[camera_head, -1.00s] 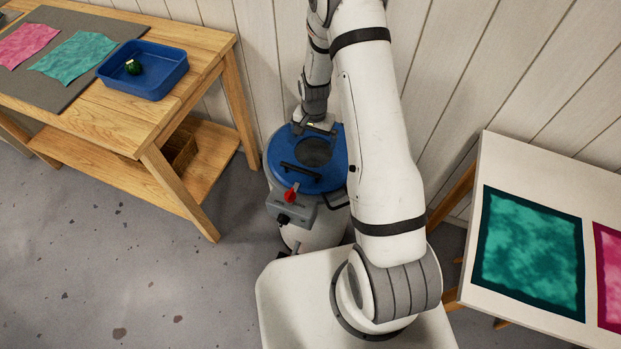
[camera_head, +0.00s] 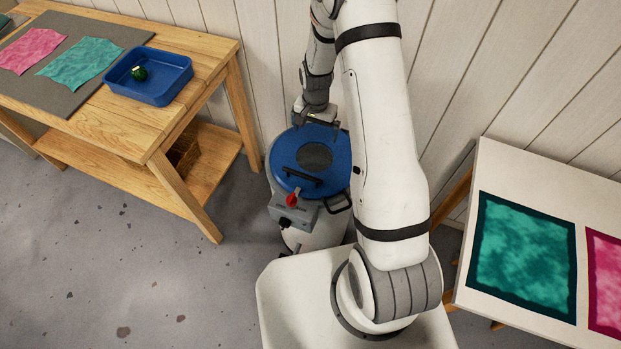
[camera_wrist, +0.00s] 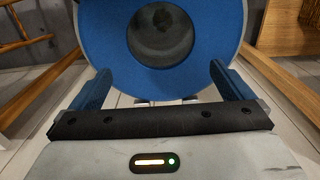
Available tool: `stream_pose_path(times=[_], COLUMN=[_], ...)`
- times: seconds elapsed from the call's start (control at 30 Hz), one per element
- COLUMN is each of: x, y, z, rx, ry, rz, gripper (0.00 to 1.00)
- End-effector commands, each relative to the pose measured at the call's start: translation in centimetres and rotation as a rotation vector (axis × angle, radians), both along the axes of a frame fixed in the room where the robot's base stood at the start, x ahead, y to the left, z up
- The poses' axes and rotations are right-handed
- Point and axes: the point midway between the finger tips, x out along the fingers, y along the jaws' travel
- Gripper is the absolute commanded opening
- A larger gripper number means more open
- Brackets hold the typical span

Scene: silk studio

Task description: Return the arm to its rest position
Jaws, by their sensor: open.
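My gripper (camera_wrist: 160,85) is open in the wrist view, with two blue fingers set wide apart and nothing between them. In the head view, my gripper (camera_head: 322,118) is at the back edge of a white drum-like vessel (camera_head: 322,230) with a blue lid (camera_head: 283,160). The blue lid (camera_wrist: 98,40) also fills the top of the wrist view, beyond the fingers. I cannot tell how far the fingers are from it.
A wooden table (camera_head: 115,125) at left holds a grey mat (camera_head: 75,87), pink and teal cloths, and a blue tray (camera_head: 150,92) with a small green object. A white board (camera_head: 500,160) with teal and pink pieces stands at right. A panelled wall (camera_head: 235,30) is close behind.

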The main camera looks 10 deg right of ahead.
Motion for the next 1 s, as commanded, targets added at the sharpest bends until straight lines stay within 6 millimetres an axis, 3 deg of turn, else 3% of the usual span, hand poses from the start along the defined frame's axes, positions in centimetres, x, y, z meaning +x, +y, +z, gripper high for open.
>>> stream_pose_path(times=[0.03, 0.2, 0.57, 0.67, 0.77, 1.0], x=[0.0, 0.0, 0.0, -0.3, -1.2, -5.2], y=[0.0, 0.0, -0.1, -0.1, -0.2, -0.6], z=[1.4, 3.0, 3.9, 6.1, 9.6, 18.7], rx=[0.000, 0.000, -0.001, 0.000, -0.001, -0.010], ry=[-0.001, 0.000, -0.004, -0.020, -0.045, -0.112], rz=[0.000, 0.000, 0.005, 0.029, 0.071, 0.201], gripper=[1.00, 1.00, 1.00, 1.00, 1.00, 1.00])
